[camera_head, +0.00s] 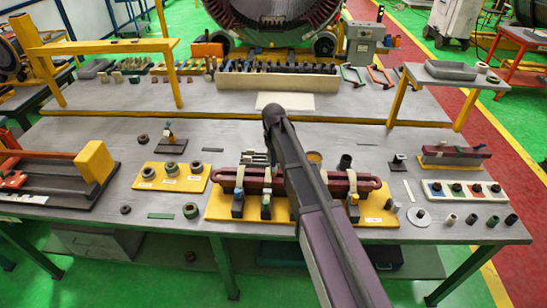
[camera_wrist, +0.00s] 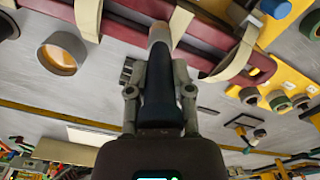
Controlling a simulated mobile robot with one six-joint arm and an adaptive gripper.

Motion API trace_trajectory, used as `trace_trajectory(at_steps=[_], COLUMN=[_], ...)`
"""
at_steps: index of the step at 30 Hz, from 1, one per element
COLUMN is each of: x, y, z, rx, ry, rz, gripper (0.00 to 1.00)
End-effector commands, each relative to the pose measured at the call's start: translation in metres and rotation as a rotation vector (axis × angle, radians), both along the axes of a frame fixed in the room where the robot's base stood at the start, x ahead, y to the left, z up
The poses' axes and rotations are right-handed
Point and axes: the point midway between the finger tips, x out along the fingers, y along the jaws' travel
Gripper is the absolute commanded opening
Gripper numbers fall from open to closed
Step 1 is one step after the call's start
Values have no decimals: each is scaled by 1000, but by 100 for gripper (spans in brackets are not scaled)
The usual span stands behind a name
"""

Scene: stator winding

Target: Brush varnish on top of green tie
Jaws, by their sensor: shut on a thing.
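My gripper (camera_wrist: 160,92) is shut on a dark-handled brush (camera_wrist: 158,85) with a pale tan tip (camera_wrist: 159,36). In the wrist view the tip lies over the edge of the dark red coil (camera_wrist: 125,12); I cannot tell whether it touches. No green tie is clearly visible. In the head view the coil (camera_head: 340,182) rests on a yellow base, partly hidden by my arm. A round pot with amber contents (camera_wrist: 62,52) stands beside it; it also shows in the head view (camera_head: 314,157).
A yellow tray of rolls (camera_head: 171,177) stands left of the coil. A labelled tray of small pots (camera_head: 465,191) stands at the right. Yellow frames (camera_head: 100,47) rise at the back. The grey table (camera_head: 110,145) has bare room between the trays.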

Motion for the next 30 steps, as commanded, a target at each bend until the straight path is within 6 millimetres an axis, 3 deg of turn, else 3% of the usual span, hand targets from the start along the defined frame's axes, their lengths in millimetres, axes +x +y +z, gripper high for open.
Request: trace_trajectory(at_steps=[21,30], x=[2,2], y=[38,40], z=[-1,-1], rx=[0,1], ry=[0,0], rz=[1,0], gripper=[0,0])
